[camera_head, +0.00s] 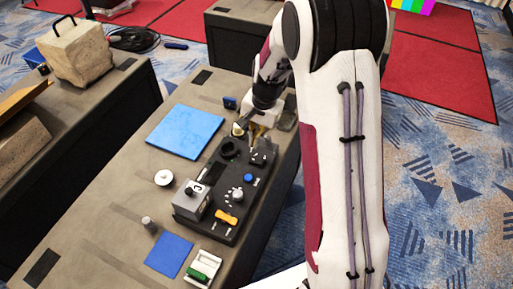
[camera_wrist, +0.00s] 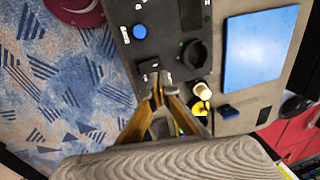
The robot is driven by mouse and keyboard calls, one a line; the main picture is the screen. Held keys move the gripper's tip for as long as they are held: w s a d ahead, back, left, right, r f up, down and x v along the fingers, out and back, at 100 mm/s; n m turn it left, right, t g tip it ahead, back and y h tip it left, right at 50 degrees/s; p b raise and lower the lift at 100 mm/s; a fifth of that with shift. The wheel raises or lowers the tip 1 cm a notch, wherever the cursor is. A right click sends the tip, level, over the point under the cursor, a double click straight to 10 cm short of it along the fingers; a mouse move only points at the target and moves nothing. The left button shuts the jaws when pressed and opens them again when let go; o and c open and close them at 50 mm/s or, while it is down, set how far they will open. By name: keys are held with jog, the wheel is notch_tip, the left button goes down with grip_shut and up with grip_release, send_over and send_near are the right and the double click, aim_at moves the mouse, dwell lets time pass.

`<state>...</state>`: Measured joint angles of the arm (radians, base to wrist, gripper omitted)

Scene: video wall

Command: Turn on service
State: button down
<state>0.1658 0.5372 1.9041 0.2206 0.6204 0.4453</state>
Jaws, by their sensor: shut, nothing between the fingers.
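A black control panel (camera_head: 212,228) lies on the bench, and no label on it is readable as "service". It carries a blue button (camera_head: 248,178), a white knob (camera_head: 237,195), an orange handle (camera_head: 226,217), a grey box with a lever (camera_head: 192,200) and a black round dial (camera_head: 229,148). In the wrist view the blue button (camera_wrist: 140,31) and dial (camera_wrist: 194,53) show beyond my gripper (camera_wrist: 160,82). My gripper (camera_head: 257,138) is shut and empty at the panel's far end, close to a small dark block with white marks (camera_wrist: 149,66). Whether it touches is unclear.
A blue mat (camera_head: 186,131) and a white disc (camera_head: 163,178) lie left of the panel. A small yellow-and-white cylinder (camera_wrist: 202,91) stands close to my fingers. A smaller blue square (camera_head: 169,255) and a white-and-green item (camera_head: 204,266) lie at the near end.

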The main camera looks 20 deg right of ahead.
notch_tip(320, 180, up, 7)
jog(key=shift+w+a, duration=0.4)
jog(key=shift+n, duration=0.3)
dwell(0.4)
jog(key=s+a+r+n+t, duration=0.1)
jog(key=s+r+n, duration=0.1)
jog(key=s+r, duration=0.3)
jog(key=s+a+r+n+t, duration=0.1)
jog(key=s+r, duration=0.5)
jog(key=s, duration=0.8)
jog(key=s+a+r+n+t+h, duration=0.1)
jog(key=s+a+r+n+t, duration=0.1)
jog(key=s+r+n, duration=0.3)
jog(key=s, duration=0.4)
jog(key=shift+s+r, duration=0.2)
jog(key=shift+s, duration=0.2)
jog(key=shift+a, duration=0.2)
dwell(1.4)
